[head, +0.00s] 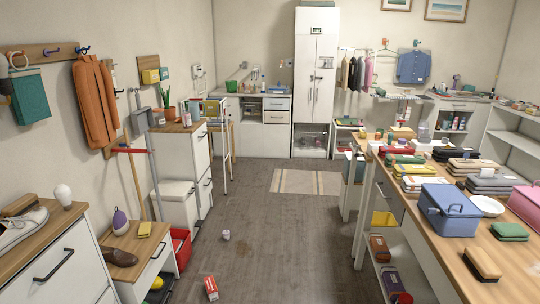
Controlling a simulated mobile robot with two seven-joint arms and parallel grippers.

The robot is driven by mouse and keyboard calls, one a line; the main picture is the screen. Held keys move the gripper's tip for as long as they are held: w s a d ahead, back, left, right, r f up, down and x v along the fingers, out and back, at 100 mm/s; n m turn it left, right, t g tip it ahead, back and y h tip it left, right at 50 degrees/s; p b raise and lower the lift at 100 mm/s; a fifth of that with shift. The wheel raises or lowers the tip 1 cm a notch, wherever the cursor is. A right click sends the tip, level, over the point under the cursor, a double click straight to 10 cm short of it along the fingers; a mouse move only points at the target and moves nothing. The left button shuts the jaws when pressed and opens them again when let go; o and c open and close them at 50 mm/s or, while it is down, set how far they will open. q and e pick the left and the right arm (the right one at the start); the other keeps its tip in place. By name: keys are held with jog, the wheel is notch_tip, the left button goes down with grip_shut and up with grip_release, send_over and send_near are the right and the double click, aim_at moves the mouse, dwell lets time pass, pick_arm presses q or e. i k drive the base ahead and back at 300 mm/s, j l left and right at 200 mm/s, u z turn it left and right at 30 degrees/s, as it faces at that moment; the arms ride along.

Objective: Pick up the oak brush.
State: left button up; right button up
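A browner brush-like piece (18,205) lies on a shoe on the cabinet at the far left. I cannot tell for certain which of them is the oak brush. Nothing is touching either one except what it rests on. Neither of my grippers shows in the head view.
The wooden table (449,252) also bears a blue box (448,210), a white plate (487,206) and a folded green cloth (509,231). A red-and-white carton (211,287) and a small cup (226,235) lie on the floor. The middle floor (275,240) is otherwise open.

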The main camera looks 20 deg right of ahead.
aim_at(482, 265)
jog(key=i+z, duration=0.2)
jog(key=z, duration=0.25)
jog(key=i+z, duration=0.2)
jog(key=z, duration=0.25)
jog(key=i+j+z, duration=0.15)
jog(key=z, duration=0.3)
jog(key=i+j+z, duration=0.15)
jog(key=z, duration=0.2)
jog(key=i+j+z, duration=0.15)
jog(key=z, duration=0.2)
jog(key=i+j+z, duration=0.2)
jog(key=z, duration=0.15)
jog(key=i+j+z, duration=0.2)
jog(key=j+z, duration=0.25)
jog(key=i+j+z, duration=0.2)
jog(key=j, duration=0.15)
jog(key=k, duration=0.1)
